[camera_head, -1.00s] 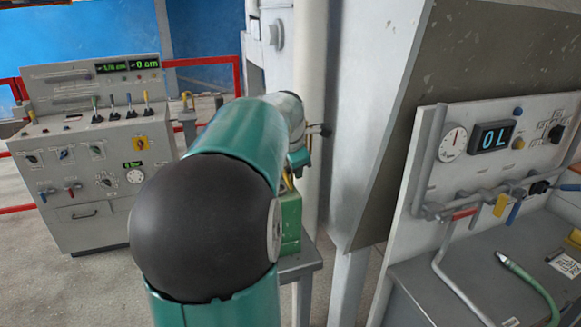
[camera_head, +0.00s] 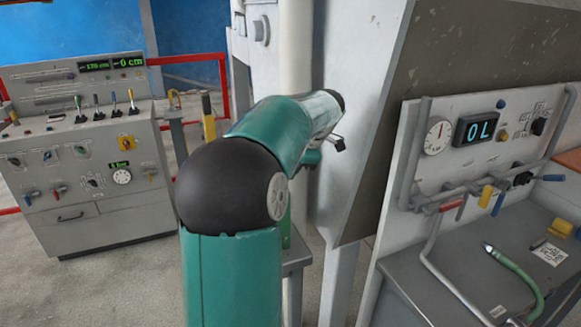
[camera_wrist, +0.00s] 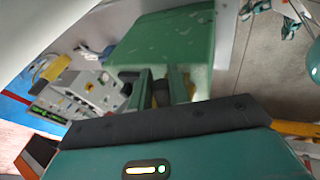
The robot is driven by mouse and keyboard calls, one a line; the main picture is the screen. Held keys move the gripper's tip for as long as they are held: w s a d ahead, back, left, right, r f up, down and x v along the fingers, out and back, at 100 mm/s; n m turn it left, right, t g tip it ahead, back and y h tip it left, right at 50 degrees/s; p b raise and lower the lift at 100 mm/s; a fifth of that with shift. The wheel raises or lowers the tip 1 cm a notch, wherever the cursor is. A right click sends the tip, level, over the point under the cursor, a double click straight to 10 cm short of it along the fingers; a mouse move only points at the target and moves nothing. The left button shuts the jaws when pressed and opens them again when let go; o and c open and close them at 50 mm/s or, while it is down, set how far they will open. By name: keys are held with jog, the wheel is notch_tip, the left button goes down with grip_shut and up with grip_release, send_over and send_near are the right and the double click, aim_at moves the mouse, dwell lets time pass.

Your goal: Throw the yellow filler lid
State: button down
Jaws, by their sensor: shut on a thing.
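My gripper (camera_wrist: 161,92) shows in the wrist view, with its two fingers close together around a small dark part that I cannot make out clearly. A worn green box-like surface (camera_wrist: 165,38) lies just beyond the fingertips. I cannot pick out the yellow filler lid with certainty. A yellow upright piece with a dark top (camera_head: 207,115) stands behind my arm in the head view. A yellow piece (camera_wrist: 50,68) shows at the left in the wrist view, apart from the fingers.
A grey control console (camera_head: 85,150) with levers and dials stands at the left. A tilted grey panel (camera_head: 480,70) rises at the right, above a bench (camera_head: 450,265) with a meter board (camera_head: 500,150) and a green hose (camera_head: 515,270). Red rails (camera_head: 190,60) run behind.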

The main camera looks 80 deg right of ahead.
jog(key=c, duration=1.3)
grip_release()
jog(key=shift+c, duration=0.2)
jog(key=v, duration=1.3)
jog(key=shift+s+r, duration=0.25)
jog(key=shift+r, duration=0.05)
jog(key=shift+a, duration=0.1)
